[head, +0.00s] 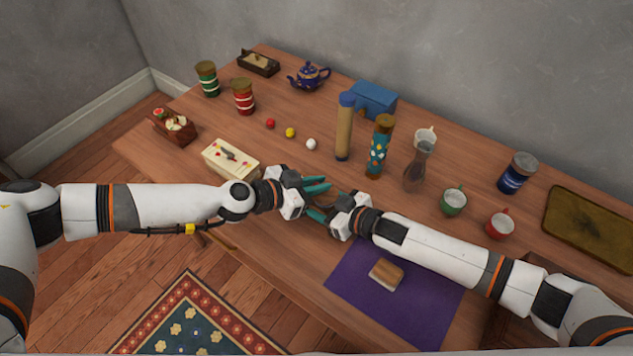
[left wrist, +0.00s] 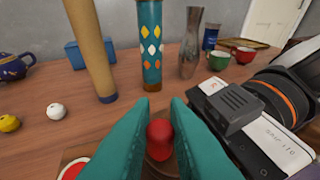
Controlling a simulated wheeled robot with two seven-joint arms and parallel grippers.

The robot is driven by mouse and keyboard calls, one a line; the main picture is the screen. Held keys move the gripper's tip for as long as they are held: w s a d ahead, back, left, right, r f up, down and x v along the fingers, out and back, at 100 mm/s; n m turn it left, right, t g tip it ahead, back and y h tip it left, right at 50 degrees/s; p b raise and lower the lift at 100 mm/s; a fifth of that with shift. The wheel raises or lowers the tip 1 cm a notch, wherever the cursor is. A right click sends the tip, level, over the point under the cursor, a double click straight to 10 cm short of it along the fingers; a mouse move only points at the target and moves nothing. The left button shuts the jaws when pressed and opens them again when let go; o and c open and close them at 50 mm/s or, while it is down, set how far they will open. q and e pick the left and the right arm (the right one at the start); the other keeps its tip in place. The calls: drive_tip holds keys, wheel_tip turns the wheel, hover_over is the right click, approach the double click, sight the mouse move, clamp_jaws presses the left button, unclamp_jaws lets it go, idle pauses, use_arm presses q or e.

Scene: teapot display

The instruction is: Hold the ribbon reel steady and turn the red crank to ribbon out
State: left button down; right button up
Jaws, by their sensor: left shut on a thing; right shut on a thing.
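The red crank's round knob (left wrist: 160,134) shows between the teal fingers of my left gripper (head: 318,186), which is shut on it. A brown round part (left wrist: 164,168), which looks like the ribbon reel, lies below the knob in the left wrist view. The reel is mostly hidden by my grippers in the head view. My right gripper (head: 317,213) is close beside the left one, shut at the reel; its grip is mostly hidden. I cannot make out any ribbon coming out.
A tan cylinder (head: 343,130), a teal patterned cylinder (head: 379,150) and a glass vase (head: 416,172) stand behind my grippers. A cream box (head: 230,159) is to the left. A purple mat (head: 350,290) with a small brown block (head: 386,272) lies in front.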

use_arm(q)
drive_tip(key=shift+s+d+n+t+y, duration=0.15)
drive_tip(key=shift+n+t+y, duration=0.2)
drive_tip(key=shift+n+t, duration=0.25)
drive_tip(key=shift+s+n+t+y, duration=0.15)
drive_tip(key=shift+n+t+y, duration=0.2)
drive_tip(key=shift+n+t, duration=0.2)
drive_tip(key=n+t+y, duration=0.1)
drive_tip(key=n+y, duration=0.1)
drive_tip(key=s+n+t+y, duration=0.1)
drive_tip(key=n+t+y, duration=0.1)
drive_tip(key=n+y, duration=0.1)
drive_tip(key=shift+d+f+n, duration=0.1)
drive_tip(key=shift+d+n, duration=0.1)
drive_tip(key=shift+n, duration=0.15)
drive_tip(key=n+y, duration=0.1)
drive_tip(key=y, duration=0.1)
drive_tip(key=n+y, duration=0.2)
drive_tip(key=n+t+y, duration=0.1)
drive_tip(key=n+y, duration=0.1)
drive_tip(key=shift+s+d, duration=0.25)
drive_tip(key=shift+d, duration=0.1)
drive_tip(key=shift+n+y, duration=1)
drive_tip(key=shift+y, duration=0.4)
drive_tip(key=shift+r, duration=0.2)
drive_tip(key=c, duration=1.4)
unclamp_jaws()
drive_tip(key=shift+f, duration=0.1)
drive_tip(key=shift+s, duration=0.1)
